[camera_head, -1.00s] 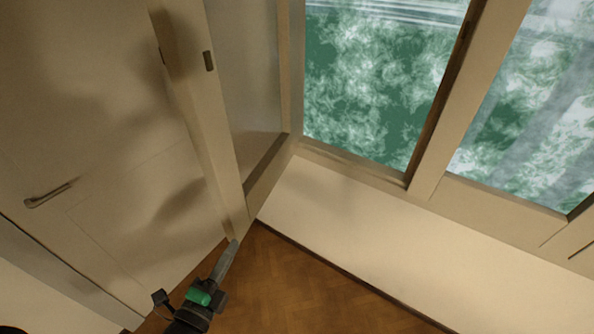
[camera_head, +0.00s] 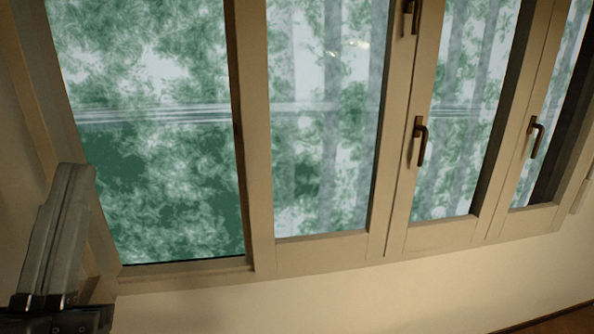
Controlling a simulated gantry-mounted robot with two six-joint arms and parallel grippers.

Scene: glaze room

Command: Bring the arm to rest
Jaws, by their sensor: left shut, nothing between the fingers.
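My left gripper (camera_head: 77,170) stands at the lower left of the head view, its grey fingers pointing up. The fingers lie together, shut and empty. Its dark body (camera_head: 62,318) is cut off by the bottom edge of the picture. In the picture the fingers overlap the lower left part of the window frame; whether they touch it I cannot tell. My right gripper is not in view.
A row of tall windows (camera_head: 160,150) in a beige frame fills most of the view, with dark handles (camera_head: 420,141) on the right-hand sashes. A plain wall (camera_head: 330,305) runs below. A bit of wooden floor (camera_head: 565,322) shows at the lower right.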

